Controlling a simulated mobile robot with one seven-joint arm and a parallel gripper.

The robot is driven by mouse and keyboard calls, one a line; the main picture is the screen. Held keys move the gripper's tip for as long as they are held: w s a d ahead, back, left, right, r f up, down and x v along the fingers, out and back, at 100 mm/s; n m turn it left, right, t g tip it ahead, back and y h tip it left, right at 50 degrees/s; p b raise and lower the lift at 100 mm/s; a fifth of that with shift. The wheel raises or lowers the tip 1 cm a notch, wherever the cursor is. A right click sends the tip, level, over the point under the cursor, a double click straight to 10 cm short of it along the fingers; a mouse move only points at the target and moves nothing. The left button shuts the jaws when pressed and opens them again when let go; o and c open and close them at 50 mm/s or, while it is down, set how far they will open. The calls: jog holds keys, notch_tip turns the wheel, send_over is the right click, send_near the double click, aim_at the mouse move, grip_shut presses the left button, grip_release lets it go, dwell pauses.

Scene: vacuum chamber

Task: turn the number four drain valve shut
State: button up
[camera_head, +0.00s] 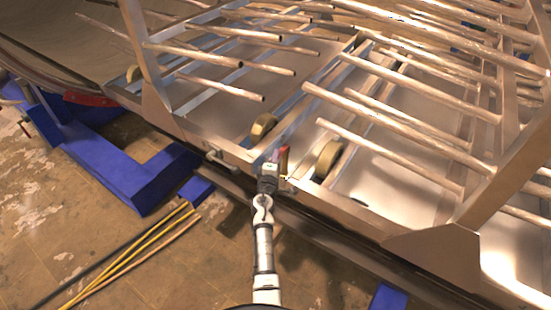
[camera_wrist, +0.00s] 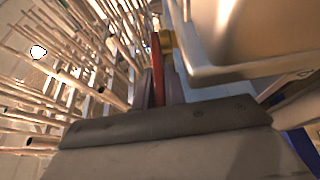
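A red valve handle (camera_head: 284,158) stands upright at the near edge of the metal frame in the head view. In the wrist view, the red handle (camera_wrist: 157,78) lies between the two grey fingers of my gripper (camera_wrist: 159,90), with little or no gap on either side. A brass-coloured part (camera_wrist: 166,42) shows just beyond it. My gripper (camera_head: 277,163) is at the handle in the head view, and its fingers look shut on it. The valve body is mostly hidden, and I see no number on it.
A long metal rail (camera_head: 345,205) runs along the frame's near edge. Tan wheels (camera_head: 328,158) and many copper-coloured tubes (camera_head: 385,127) lie behind it. A blue support (camera_head: 135,180) and several thin rods (camera_head: 135,254) are at the left. The floor in front is otherwise mostly clear.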

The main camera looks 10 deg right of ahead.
grip_shut()
jog(key=shift+w+a+f+m+h+b, duration=0.2)
jog(key=shift+w+a+m+h+b, duration=0.15)
jog(key=shift+h+b, duration=0.45)
jog(key=m+g+h+b, duration=0.1)
jog(key=b, duration=0.1)
jog(key=w+m+g+h+b, duration=0.1)
jog(key=h+b, duration=0.1)
jog(key=m+g+h+b, duration=0.1)
jog(key=m+b, duration=0.1)
jog(key=shift+w+a+r+g+h+b, duration=0.2)
jog(key=shift+w+a+g+h+b, duration=0.1)
jog(key=shift+a+g+b, duration=0.1)
